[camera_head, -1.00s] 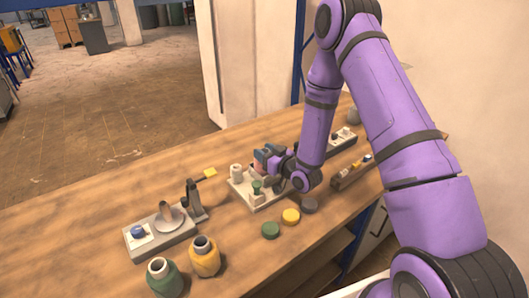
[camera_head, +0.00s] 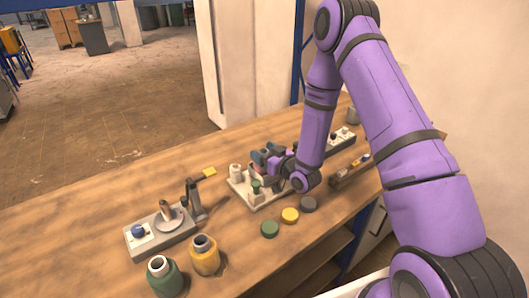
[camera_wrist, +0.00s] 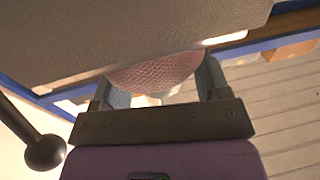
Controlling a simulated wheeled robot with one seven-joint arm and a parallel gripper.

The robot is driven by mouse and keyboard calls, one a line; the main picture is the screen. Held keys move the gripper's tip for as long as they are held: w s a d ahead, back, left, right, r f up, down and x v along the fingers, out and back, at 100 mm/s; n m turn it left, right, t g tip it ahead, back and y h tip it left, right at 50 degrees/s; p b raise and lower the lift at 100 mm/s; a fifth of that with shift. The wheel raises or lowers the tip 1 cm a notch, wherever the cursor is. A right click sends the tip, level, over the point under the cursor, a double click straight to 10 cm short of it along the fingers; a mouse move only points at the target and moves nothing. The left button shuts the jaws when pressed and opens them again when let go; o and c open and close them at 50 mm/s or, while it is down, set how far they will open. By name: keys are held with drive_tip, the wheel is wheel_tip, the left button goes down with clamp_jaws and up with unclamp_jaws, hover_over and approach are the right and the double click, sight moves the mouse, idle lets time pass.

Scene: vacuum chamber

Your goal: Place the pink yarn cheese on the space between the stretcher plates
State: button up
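The pink yarn cheese (camera_wrist: 155,72) has a woven-looking surface and shows between the fingers in the wrist view. A large grey surface cuts off its upper part. My gripper (camera_wrist: 163,90) has one finger at each side of it and appears shut on it. In the head view my gripper (camera_head: 267,155) is over the back of a pale tray (camera_head: 263,203), and the cheese is hard to make out there. I cannot identify the stretcher plates with certainty; the pale tray carries small upright parts, among them a white one (camera_head: 235,171) and a green one (camera_head: 256,188).
Left is a grey device (camera_head: 165,240) with a blue knob, disc and upright post. A green spool (camera_head: 164,278) and a yellow spool (camera_head: 205,257) stand in front. Green, yellow and grey discs lie before the tray. A narrow rack (camera_head: 350,172) is right; the table's left-back is clear.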

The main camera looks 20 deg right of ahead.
drive_tip(key=shift+s+f, duration=0.15)
drive_tip(key=shift+f, duration=0.4)
drive_tip(key=shift+w+r, duration=0.2)
drive_tip(key=shift+r, duration=0.25)
drive_tip(key=v, duration=1.2)
drive_tip(key=w+d+r+n+g+h, duration=0.1)
drive_tip(key=w+r+g+h, duration=0.25)
drive_tip(key=r, duration=0.65)
drive_tip(key=s+d+r+m+g+h, duration=0.25)
drive_tip(key=s+r+h, duration=0.2)
drive_tip(key=r, duration=0.65)
drive_tip(key=s+r+m+g, duration=0.1)
drive_tip(key=s+r, duration=0.3)
drive_tip(key=s, duration=0.4)
drive_tip(key=s+a+r+m+g, duration=0.1)
drive_tip(key=s+r, duration=0.3)
drive_tip(key=s, duration=0.5)
drive_tip(key=s+a+r+m+g, duration=0.1)
drive_tip(key=s+r+g, duration=0.2)
drive_tip(key=s, duration=0.5)
drive_tip(key=shift+s+r, duration=0.35)
drive_tip(key=shift+r, duration=0.3)
